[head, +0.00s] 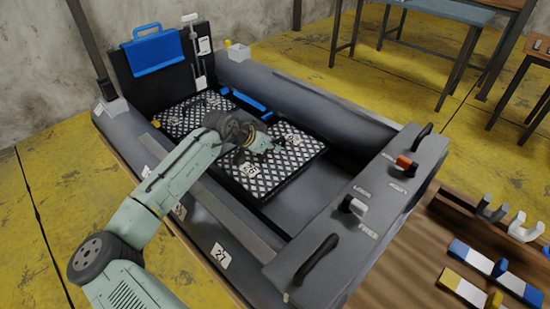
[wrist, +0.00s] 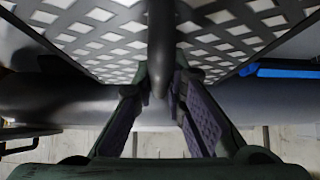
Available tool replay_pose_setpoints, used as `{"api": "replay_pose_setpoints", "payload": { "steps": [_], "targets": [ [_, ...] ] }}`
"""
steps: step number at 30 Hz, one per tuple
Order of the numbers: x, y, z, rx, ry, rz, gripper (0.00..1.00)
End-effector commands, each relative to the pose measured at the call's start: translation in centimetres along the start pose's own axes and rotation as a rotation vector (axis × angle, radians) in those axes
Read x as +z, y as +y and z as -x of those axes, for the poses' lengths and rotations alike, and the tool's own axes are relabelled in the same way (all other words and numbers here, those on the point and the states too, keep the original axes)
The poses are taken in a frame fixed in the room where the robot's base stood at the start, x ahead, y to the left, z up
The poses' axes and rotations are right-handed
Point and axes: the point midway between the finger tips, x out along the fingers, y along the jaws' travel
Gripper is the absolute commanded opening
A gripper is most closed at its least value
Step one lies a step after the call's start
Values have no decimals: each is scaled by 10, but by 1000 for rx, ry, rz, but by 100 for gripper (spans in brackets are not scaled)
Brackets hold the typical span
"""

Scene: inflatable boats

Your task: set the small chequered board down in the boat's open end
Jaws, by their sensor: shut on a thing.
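The small chequered board (head: 287,168), black with pale diamonds and a dark rim, is inside the grey boat (head: 340,110), over the middle of its floor. My gripper (head: 262,146) is above the board's middle. In the wrist view my gripper (wrist: 168,88) has its two fingers closed around a dark upright grip (wrist: 161,40) in front of the chequered surface (wrist: 235,35). Whether the board's underside touches the floor is hidden. Bare dark floor (head: 312,195) shows between the board and the near end panel.
Another chequered panel (head: 180,122) lies at the boat's far end, below a blue case (head: 153,50). The near end panel (head: 375,200) carries black handles and levers. A wooden bench (head: 460,225) with clips stands at right. A blue table (head: 445,12) stands behind.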

Motion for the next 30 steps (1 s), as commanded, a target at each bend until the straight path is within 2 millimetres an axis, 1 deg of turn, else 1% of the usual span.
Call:
{"api": "replay_pose_setpoints", "payload": {
  "steps": [5,12,24,25,30],
  "targets": [
    [9,-1,-10,-2,3,0,0],
    [30,-1,-30,-2,3,0,0],
    [35,-1,-36,-2,5,0,0],
    [36,-1,-37,-1,1,0,13],
    [36,-1,-36,-1,1,-1,24]
  ]
}}
